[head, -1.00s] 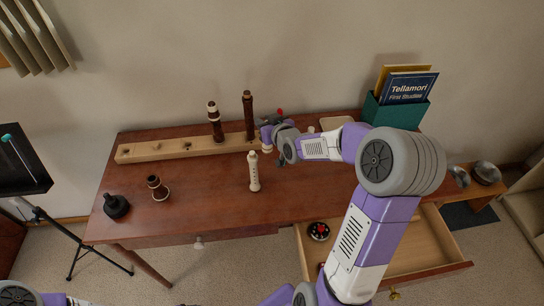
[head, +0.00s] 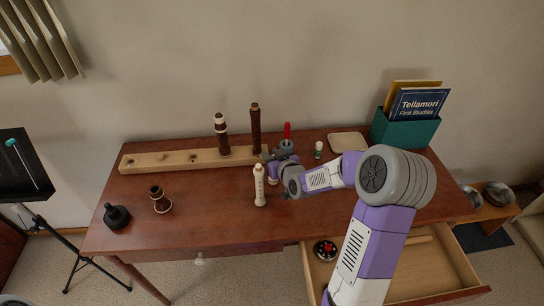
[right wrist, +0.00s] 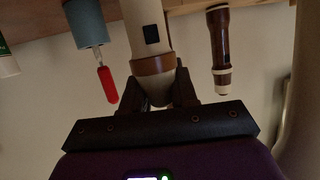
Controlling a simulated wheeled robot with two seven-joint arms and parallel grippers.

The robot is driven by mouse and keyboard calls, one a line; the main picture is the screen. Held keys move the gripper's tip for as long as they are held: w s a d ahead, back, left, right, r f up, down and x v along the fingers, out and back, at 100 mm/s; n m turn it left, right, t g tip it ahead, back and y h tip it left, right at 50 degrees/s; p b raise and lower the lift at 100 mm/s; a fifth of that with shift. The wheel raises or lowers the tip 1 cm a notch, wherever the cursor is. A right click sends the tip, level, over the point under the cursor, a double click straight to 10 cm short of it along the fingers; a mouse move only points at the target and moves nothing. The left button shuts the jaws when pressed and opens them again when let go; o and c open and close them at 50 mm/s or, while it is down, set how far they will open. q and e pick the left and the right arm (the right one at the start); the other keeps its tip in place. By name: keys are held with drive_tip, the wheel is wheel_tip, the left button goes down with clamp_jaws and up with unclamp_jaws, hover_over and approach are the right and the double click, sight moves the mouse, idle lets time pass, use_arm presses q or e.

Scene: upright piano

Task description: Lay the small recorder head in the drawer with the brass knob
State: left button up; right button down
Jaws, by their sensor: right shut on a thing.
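My right gripper (head: 272,166) is low over the table, just right of a slim cream recorder piece (head: 260,186) standing upright. In the right wrist view it is shut on the recorder head (right wrist: 145,28), a cream piece with a dark window and a brown band at the jaws. An open drawer (head: 458,262) is under the table's right side. Its knob is outside the head view now. A round black tin (head: 325,250) with red lies in its left part. My left gripper is not in view.
A wooden rack (head: 140,163) with brown pieces (head: 221,135) stands behind. A cup with a red tool (head: 287,131), a small green-white bottle (head: 318,150) and a green book box (head: 403,131) stand at the back. The left drawer with a pale knob (head: 200,260) is closed.

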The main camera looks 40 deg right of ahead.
drive_tip(key=c, duration=0.9)
unclamp_jaws()
drive_tip(key=shift+f, duration=0.1)
drive_tip(key=shift+s+r+p, duration=0.3)
drive_tip(key=shift+r+p, duration=0.05)
drive_tip(key=p+v, duration=0.2)
drive_tip(key=v, duration=0.9)
drive_tip(key=shift+s, duration=0.2)
drive_tip(key=shift+f, duration=0.1)
